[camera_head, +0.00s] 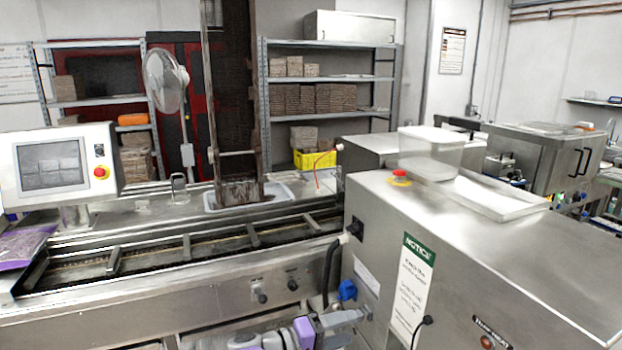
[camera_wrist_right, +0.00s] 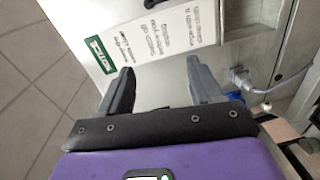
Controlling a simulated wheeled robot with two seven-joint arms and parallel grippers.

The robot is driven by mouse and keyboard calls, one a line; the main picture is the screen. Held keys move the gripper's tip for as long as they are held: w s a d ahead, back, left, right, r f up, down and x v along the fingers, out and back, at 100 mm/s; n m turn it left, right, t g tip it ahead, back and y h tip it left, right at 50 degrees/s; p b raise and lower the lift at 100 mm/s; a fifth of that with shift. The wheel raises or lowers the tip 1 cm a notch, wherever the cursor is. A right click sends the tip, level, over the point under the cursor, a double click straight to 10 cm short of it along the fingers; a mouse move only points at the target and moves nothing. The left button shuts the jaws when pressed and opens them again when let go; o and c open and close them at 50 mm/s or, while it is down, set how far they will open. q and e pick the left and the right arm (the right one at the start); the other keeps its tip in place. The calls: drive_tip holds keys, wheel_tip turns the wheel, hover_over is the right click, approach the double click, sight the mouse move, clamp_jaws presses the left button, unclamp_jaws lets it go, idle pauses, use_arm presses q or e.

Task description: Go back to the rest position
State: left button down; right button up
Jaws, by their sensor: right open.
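My right gripper (camera_head: 352,318) is low at the bottom middle of the head view, with a purple body and grey fingers. It is beside the steel machine cabinet (camera_head: 545,285), at the cabinet's left side. In the right wrist view the gripper (camera_wrist_right: 160,78) has its two dark fingers spread apart with nothing between them. The notice sheet (camera_wrist_right: 155,38) on the cabinet lies just beyond the fingertips. I cannot tell whether the fingers touch the cabinet. My left gripper is not in view.
A steel conveyor line (camera_head: 160,262) runs across the left and middle. A screen panel (camera_head: 58,168) stands at the left. A clear bin (camera_head: 430,152) and a white tray (camera_head: 490,193) are on the cabinet top. A blue knob (camera_head: 347,290) and a black hose (camera_head: 328,270) are close to my right gripper. Tiled floor (camera_wrist_right: 35,95) shows.

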drive_tip(key=s+d+f+n+g+y, duration=0.1)
drive_tip(key=s+d+f+g+y, duration=0.15)
drive_tip(key=f, duration=0.75)
drive_tip(key=s+d+f+n+g+y, duration=0.1)
drive_tip(key=s+d+f+g+y, duration=0.2)
drive_tip(key=f, duration=0.8)
drive_tip(key=s+d+f+n+g+y, duration=0.1)
drive_tip(key=s+d+f+g+y, duration=0.2)
drive_tip(key=f, duration=0.7)
drive_tip(key=s+a+f+m+t+y, duration=0.1)
drive_tip(key=s+f+m+y, duration=0.3)
drive_tip(key=s, duration=0.5)
drive_tip(key=s+a+f+m+t+y, duration=0.1)
drive_tip(key=s+a+f+m+y, duration=0.3)
drive_tip(key=s, duration=0.5)
drive_tip(key=shift+a+f+m+y, duration=0.25)
drive_tip(key=shift+f+m+y, duration=0.25)
drive_tip(key=shift+f+y, duration=1.05)
drive_tip(key=shift+r, duration=0.2)
